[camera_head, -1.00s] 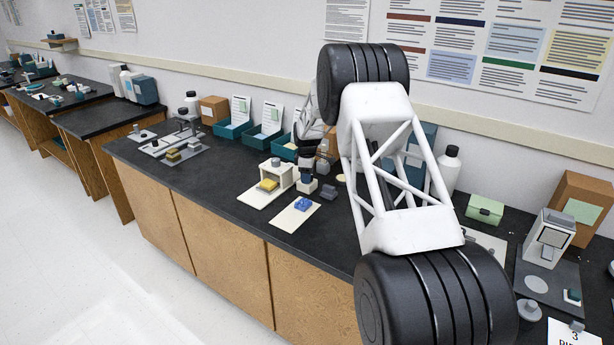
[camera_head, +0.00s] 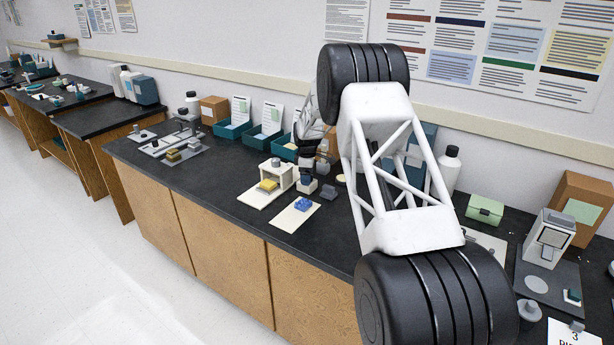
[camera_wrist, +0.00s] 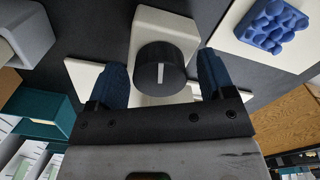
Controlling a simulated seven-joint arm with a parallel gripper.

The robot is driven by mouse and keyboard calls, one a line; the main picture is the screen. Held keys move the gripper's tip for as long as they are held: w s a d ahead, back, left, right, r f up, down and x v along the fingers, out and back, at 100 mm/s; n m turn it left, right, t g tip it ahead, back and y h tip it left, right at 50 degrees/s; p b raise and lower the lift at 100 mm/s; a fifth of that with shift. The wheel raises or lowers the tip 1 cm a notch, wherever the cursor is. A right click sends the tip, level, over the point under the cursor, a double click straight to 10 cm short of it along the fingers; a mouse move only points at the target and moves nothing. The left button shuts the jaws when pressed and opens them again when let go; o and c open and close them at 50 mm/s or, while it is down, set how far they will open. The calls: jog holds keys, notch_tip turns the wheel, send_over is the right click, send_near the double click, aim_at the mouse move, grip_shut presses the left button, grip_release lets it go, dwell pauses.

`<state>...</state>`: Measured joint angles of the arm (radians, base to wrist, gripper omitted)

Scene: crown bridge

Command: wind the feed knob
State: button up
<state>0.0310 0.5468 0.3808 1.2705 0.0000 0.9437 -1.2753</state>
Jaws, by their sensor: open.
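The feed knob (camera_wrist: 160,70) is a dark round knob with a white line on its face, seen in the wrist view. It sits on a white block (camera_wrist: 164,25). My gripper (camera_wrist: 162,80) is open, with one blue finger on each side of the knob; a gap shows between the knob and each finger. In the head view the knob is hard to make out beside the small white stand (camera_head: 281,176), which has a yellow block (camera_head: 267,186) at its front. My gripper shows there as a small dark and blue shape (camera_head: 307,178) at the stand's right.
A blue moulded piece (camera_head: 303,204) lies on a white plate (camera_head: 283,222) in front; the blue piece also shows in the wrist view (camera_wrist: 272,24). Teal bins (camera_head: 265,138) stand behind.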

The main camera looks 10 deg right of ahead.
jog(key=shift+r, duration=3.9)
jog(key=m, duration=1.9)
jog(key=shift+m, duration=0.3)
jog(key=m, duration=0.6)
jog(key=shift+s+a, duration=0.1)
jog(key=shift+f, duration=3.9)
